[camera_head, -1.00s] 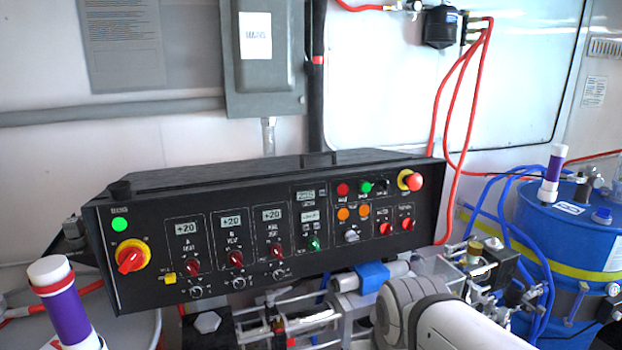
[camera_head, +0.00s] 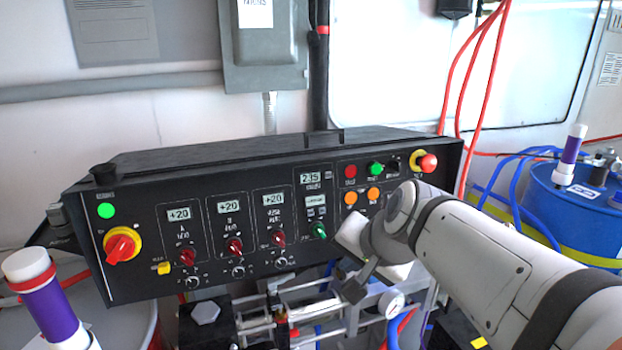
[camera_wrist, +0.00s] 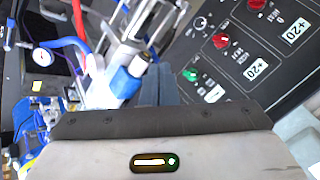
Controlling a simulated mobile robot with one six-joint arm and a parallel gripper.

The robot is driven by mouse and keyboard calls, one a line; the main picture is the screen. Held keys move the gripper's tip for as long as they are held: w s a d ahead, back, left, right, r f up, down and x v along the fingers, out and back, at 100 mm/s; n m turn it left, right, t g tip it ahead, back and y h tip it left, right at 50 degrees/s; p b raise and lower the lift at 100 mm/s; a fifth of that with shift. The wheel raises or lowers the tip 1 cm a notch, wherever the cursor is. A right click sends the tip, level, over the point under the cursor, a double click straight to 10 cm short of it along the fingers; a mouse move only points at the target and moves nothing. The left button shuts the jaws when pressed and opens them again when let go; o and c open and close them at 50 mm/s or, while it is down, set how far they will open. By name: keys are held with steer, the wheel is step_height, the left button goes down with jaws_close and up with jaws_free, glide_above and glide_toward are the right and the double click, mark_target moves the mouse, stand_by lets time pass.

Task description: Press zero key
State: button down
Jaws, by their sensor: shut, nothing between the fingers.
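The black control panel (camera_head: 130,278) stands across the middle of the head view. Its counter display (camera_head: 310,178) is lit and appears to read 2.15, with small keys beside and below it. Their labels are too small to read, so I cannot tell which is the zero key. My gripper (camera_head: 352,289) hangs in front of the panel's lower edge, below and right of the display, apart from the keys. In the wrist view, the dark shut fingers (camera_wrist: 157,83) hold nothing. The panel (camera_wrist: 221,73) also shows there, with its green knob and red knobs.
My arm hides the panel's lower right. Pipes and a pressure gauge (camera_head: 391,304) lie below the panel, close to my gripper. A red emergency button (camera_head: 428,163) sticks out at the upper right. A purple-and-white cylinder (camera_head: 50,310) stands front left; a blue drum (camera_head: 560,205) stands right.

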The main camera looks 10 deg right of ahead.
steer(key=w+d+r+m+t, duration=0.2)
steer(key=w+r+m, duration=0.2)
steer(key=r, duration=0.2)
steer(key=w+d+r+m+t, duration=0.1)
steer(key=w+r+m+t, duration=0.2)
steer(key=w+r+m, duration=0.1)
steer(key=shift+d+r+m+b, duration=0.3)
steer(key=shift+d+r+b, duration=0.1)
steer(key=shift+r, duration=0.45)
steer(key=shift+w, duration=0.15)
glide_toward(328, 173)
steer(key=x, duration=0.2)
steer(key=f+x, duration=0.1)
steer(key=x, duration=0.2)
steer(key=shift+w+a+f+p, duration=0.1)
steer(key=shift+w+f+p, duration=0.15)
steer(key=shift+w, duration=0.35)
steer(key=shift+w+a, duration=0.15)
steer(key=shift+w, duration=0.4)
steer(key=shift+r, duration=0.1)
